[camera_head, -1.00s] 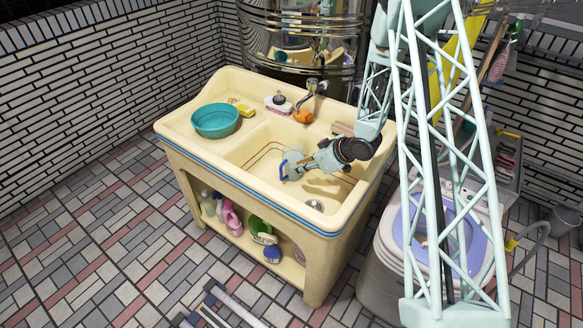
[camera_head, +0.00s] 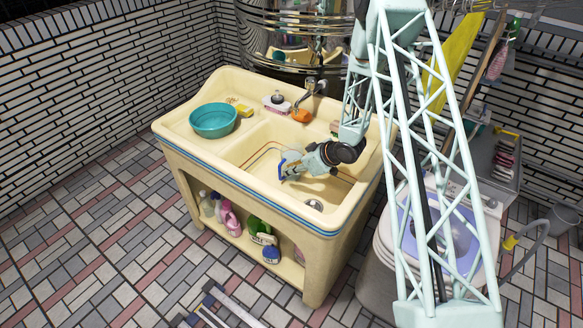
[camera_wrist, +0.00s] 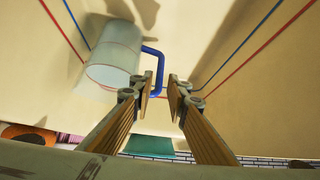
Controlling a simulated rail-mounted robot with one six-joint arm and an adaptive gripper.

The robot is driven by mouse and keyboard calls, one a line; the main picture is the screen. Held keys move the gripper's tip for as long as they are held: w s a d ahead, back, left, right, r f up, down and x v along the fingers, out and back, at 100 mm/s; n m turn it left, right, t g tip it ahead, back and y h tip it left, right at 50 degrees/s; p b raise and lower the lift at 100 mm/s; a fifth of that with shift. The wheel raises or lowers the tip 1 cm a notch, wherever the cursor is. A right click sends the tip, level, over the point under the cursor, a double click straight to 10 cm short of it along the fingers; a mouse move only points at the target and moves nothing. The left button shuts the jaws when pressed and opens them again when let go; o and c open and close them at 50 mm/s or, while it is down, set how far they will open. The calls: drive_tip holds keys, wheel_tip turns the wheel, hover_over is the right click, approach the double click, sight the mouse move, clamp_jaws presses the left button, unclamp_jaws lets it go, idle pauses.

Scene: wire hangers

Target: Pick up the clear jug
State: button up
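The clear jug (camera_wrist: 112,62) with a blue handle (camera_wrist: 160,68) is in the sink basin. In the wrist view it is left of my gripper (camera_wrist: 163,88), with its open round end facing the camera. My gripper is open. The handle's outer bar appears in line with the gap between the fingertips; I cannot tell whether it is between them in depth. In the head view my gripper (camera_head: 290,171) covers much of the jug, and a bit of blue handle (camera_head: 283,167) shows.
The cream sink (camera_head: 185,146) has raised walls around the basin. A teal bowl (camera_head: 213,121), a yellow sponge (camera_head: 244,111), a soap bottle (camera_head: 278,101) and an orange item (camera_head: 301,115) stand on its ledge. A tap (camera_head: 314,87) overhangs the back.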

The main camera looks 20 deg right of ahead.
sight(280, 178)
drive_tip(key=shift+x, duration=1.35)
drive_tip(key=shift+b+x, duration=0.65)
drive_tip(key=shift+x, duration=1.95)
drive_tip(key=shift+c, duration=0.7)
clamp_jaws()
drive_tip(key=shift+w+r, duration=0.1)
drive_tip(key=shift+r, duration=0.35)
drive_tip(key=shift+r+p, duration=0.95)
drive_tip(key=shift+r, duration=3.7)
